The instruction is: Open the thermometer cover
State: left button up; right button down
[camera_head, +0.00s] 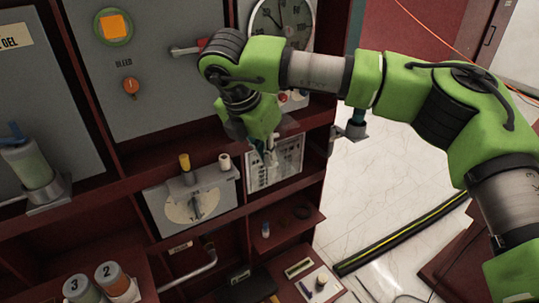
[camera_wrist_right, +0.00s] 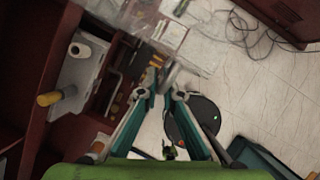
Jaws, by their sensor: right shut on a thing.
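My right gripper (camera_head: 264,156) reaches down from the upper right in the head view, in front of a pale printed panel (camera_head: 288,160) in the cabinet. In the right wrist view its two teal fingers (camera_wrist_right: 163,96) are close together, around a small grey piece (camera_wrist_right: 172,74). Whether this piece belongs to the thermometer cover I cannot tell. To its left in the head view is a grey box (camera_head: 222,200) with a round dial (camera_head: 190,207) and yellow and white knobs on top. The gripper hides part of the printed panel. My left gripper is not in view.
Dark red shelves and frame edges (camera_head: 318,205) surround the work spot. A large gauge (camera_head: 275,20) and a red-tipped lever (camera_head: 186,49) sit above. Numbered bottles (camera_head: 118,279) stand at lower left. White floor (camera_head: 390,190) lies open at right, with a black-yellow strip (camera_head: 402,233).

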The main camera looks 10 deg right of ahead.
jog(key=c, duration=2.2)
grip_release()
jog(key=shift+r, duration=0.15)
jog(key=v, duration=1.1)
jog(key=shift+s+a+r, duration=0.15)
jog(key=shift+r, duration=0.2)
